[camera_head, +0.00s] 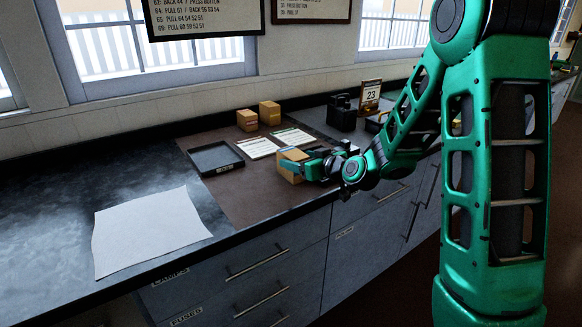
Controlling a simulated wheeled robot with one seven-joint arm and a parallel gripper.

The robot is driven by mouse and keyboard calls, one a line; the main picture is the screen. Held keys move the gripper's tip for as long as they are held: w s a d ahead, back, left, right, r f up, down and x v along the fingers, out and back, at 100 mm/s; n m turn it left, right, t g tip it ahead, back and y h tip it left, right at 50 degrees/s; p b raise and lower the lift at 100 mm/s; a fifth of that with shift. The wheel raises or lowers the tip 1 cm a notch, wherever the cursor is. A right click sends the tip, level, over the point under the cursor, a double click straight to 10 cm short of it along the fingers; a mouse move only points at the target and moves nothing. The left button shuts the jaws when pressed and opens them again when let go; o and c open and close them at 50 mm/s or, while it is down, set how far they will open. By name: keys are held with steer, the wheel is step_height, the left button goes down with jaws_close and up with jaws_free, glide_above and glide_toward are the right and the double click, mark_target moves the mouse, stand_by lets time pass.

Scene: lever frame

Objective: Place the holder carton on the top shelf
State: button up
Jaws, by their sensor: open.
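A small tan carton (291,155) stands on the brown mat near the counter's front edge. My gripper (302,169) is open at this carton, low over the mat, and its fingers cover part of the carton's front. I cannot tell whether the fingers touch it. Two more tan cartons, a left one (247,121) and a right one (270,113), stand at the back of the mat near the wall. No label is readable, so I cannot tell which is the holder carton. No top shelf is in view.
A black tray (214,158) and two printed sheets (257,147) lie on the brown mat (245,196). A large white sheet (146,228) covers the counter at left. Black boxes (341,113) and a calendar stand (369,95) are behind my arm. Drawers (255,280) lie below.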

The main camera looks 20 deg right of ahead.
steer(key=shift+x, duration=1.9)
steer(key=shift+a, duration=0.15)
steer(key=c, duration=1.4)
